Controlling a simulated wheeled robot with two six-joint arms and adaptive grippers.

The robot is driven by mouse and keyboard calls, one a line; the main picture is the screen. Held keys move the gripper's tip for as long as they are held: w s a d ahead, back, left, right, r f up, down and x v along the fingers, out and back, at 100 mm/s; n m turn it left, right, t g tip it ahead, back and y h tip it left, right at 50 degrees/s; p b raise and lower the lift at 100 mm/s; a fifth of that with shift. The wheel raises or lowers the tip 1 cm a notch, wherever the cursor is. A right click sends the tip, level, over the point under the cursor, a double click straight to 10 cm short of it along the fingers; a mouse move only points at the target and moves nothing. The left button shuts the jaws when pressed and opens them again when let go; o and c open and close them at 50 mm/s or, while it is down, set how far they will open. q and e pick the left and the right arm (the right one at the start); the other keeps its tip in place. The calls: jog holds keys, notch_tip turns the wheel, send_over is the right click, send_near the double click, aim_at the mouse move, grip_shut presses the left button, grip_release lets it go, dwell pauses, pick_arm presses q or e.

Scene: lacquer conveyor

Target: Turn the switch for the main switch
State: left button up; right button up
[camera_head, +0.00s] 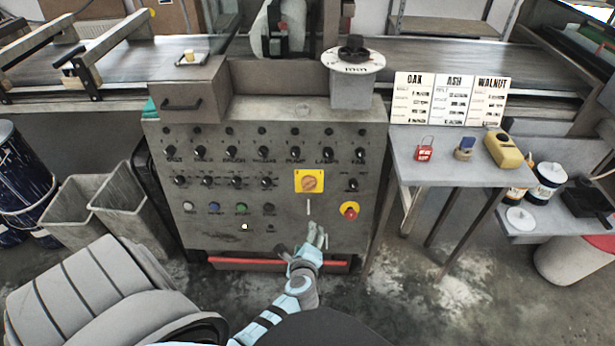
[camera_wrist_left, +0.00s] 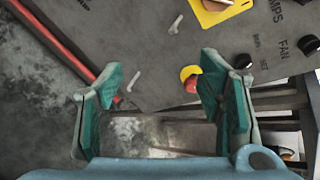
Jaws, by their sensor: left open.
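The control panel (camera_head: 270,222) faces me in the head view. The main switch (camera_head: 309,181) is an orange rotary knob on a yellow square plate, on the panel's right half. Part of its yellow plate and knob also shows at the top edge of the left wrist view (camera_wrist_left: 214,10). My left gripper (camera_head: 316,236) is below the switch, in front of the lower panel, and apart from the switch. In the left wrist view its green-padded fingers (camera_wrist_left: 164,88) are spread with nothing between them. My right gripper is not in view.
A red stop button (camera_head: 349,211) on yellow sits right of the gripper. Several black knobs line the panel. A side table (camera_head: 440,172) with a red padlock (camera_head: 424,150) and yellow device (camera_head: 503,150) stands at right. Grey bins (camera_head: 90,210) stand left.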

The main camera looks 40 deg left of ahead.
pick_arm(q)
jog(key=m+t+y, duration=0.1)
jog(key=m+y, duration=0.1)
send_near(308, 186)
jog(key=b+x, duration=0.5)
jog(key=x, duration=0.4)
jog(key=shift+d+f, duration=0.1)
jog(key=shift+w+a+b, duration=0.15)
jog(key=shift+a+b, duration=0.05)
jog(key=shift+b, duration=0.1)
jog(key=c, duration=1.1)
